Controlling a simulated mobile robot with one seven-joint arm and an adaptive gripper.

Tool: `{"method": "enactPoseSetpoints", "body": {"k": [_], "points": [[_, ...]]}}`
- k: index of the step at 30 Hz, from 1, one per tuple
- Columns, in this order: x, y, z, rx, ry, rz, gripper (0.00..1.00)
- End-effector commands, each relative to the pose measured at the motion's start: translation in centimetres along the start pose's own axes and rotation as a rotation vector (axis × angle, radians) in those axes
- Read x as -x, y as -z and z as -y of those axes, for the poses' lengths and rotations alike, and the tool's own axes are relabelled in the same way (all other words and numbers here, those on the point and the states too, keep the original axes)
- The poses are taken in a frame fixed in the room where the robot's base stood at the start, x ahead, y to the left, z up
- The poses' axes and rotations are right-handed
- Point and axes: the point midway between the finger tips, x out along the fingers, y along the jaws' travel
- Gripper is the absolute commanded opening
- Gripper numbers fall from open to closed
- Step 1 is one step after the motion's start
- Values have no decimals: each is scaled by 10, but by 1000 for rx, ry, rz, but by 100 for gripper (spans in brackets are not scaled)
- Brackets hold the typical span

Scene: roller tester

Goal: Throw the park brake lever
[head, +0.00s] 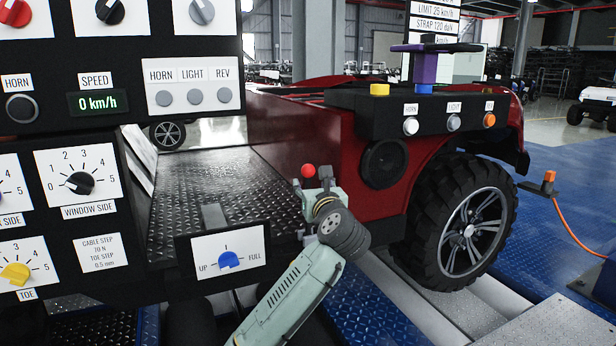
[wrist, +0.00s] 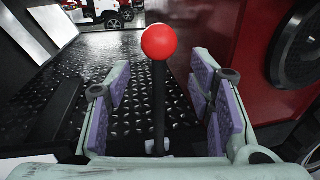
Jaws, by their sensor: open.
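The park brake lever is a thin black shaft (wrist: 159,105) with a red ball knob (wrist: 159,42), rising from the black tread-plate floor. The red knob also shows in the head view (head: 308,170), in front of the red vehicle body. The knob shows above the fingertips in the wrist view. In the head view my gripper (head: 318,190) hides the shaft.
A black panel with a blue UP/FULL knob (head: 229,260) stands just left of my arm. Control panels with a speed display (head: 97,102) fill the left side. A round black speaker (head: 385,164) and a large tyre (head: 462,222) are to the right.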

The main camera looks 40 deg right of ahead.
Motion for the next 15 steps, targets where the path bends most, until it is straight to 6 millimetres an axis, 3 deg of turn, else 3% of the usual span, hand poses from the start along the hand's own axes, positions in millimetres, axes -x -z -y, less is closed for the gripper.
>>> {"method": "enactPoseSetpoints", "body": {"k": [6, 15], "points": [[-30, -1, 0, 2, -1, 0, 49], [-39, 0, 0, 3, 0, 1, 49]]}}
